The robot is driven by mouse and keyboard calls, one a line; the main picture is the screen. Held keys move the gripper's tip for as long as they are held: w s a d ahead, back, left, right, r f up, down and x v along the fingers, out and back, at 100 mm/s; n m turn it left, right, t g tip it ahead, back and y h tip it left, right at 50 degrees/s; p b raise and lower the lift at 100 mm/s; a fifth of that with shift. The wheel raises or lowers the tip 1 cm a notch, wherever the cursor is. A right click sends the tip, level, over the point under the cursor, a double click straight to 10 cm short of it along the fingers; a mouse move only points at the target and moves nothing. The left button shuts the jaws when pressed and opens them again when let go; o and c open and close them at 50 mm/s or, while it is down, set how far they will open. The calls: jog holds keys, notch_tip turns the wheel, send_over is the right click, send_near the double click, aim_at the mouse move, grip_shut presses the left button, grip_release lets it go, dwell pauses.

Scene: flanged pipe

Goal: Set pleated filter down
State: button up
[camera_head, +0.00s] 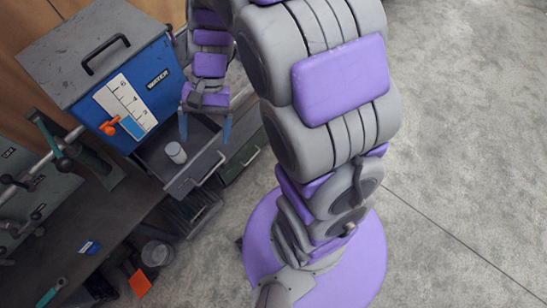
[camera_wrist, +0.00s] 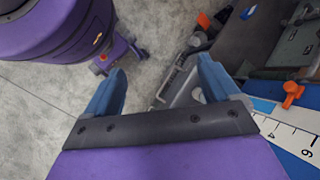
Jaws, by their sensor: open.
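A small white-grey cylinder (camera_head: 176,152), which looks like the pleated filter, stands in the open grey drawer (camera_head: 208,172) below the blue box. Its pleats are too small to make out. My gripper (camera_head: 205,127) is above the drawer with its two blue fingers spread and nothing between them. In the head view the cylinder appears below and left of the fingers, apart from them. In the wrist view my gripper (camera_wrist: 162,68) is also open, and the drawer (camera_wrist: 182,92) shows partly behind the right finger. A pale patch beside that finger may be the cylinder.
The blue box (camera_head: 130,90) has a grey lid with a black handle, a numbered scale and an orange valve handle (camera_head: 109,127). A dark bench with pipework (camera_head: 62,160) stands at left. Bins sit below the drawer. Concrete floor (camera_head: 460,150) is clear at right.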

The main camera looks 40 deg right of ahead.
jog(key=s+d+r+n+t+h, duration=0.1)
jog(key=s+d+r+n+h, duration=0.1)
jog(key=s, duration=0.6)
jog(key=s+d+r+n+t+h, duration=0.1)
jog(key=s+d+r+n+h, duration=0.2)
jog(key=s, duration=0.6)
jog(key=shift+s+d+r+n, duration=0.3)
jog(key=shift+d+n, duration=0.1)
jog(key=shift+d, duration=0.55)
